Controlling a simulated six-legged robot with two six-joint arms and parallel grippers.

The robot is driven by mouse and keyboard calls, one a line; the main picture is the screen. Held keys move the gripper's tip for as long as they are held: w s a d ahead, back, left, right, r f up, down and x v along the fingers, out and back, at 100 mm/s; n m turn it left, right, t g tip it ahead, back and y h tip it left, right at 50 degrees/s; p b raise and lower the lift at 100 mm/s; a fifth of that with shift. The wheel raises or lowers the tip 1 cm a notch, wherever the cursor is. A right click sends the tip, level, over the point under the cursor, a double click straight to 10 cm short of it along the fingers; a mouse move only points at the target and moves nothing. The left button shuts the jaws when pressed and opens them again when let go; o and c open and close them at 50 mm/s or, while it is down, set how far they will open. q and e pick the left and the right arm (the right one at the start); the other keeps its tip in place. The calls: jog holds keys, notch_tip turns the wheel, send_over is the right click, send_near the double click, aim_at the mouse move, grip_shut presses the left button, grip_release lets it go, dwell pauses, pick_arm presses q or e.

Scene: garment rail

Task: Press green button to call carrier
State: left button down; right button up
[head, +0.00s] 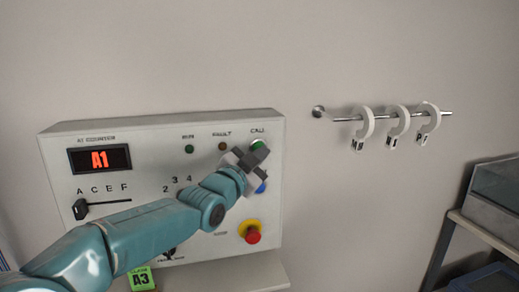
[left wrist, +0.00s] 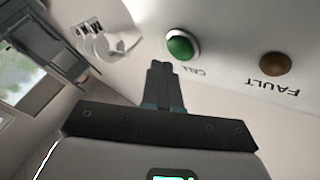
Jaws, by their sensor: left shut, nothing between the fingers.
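The green call button (head: 258,144) sits at the upper right of a pale control box (head: 60,150) on the wall, under the word CALL. It also shows in the left wrist view (left wrist: 181,47), in a white ring and in clear sight. My left gripper (head: 257,155) is shut and empty, with its tips just below the button in the head view. In the left wrist view the shut fingers (left wrist: 160,68) point toward the button and appear slightly apart from it. My right gripper is in neither view.
A green A3 tag (head: 142,279) is below. White hooks (head: 397,122) hang on a rail at right. Shelving (head: 462,222) stands far right.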

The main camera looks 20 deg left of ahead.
pick_arm(q)
jog(key=shift+w+a, duration=0.1)
dwell(0.5)
jog(key=shift+w+a, duration=0.15)
jog(key=shift+w, duration=0.1)
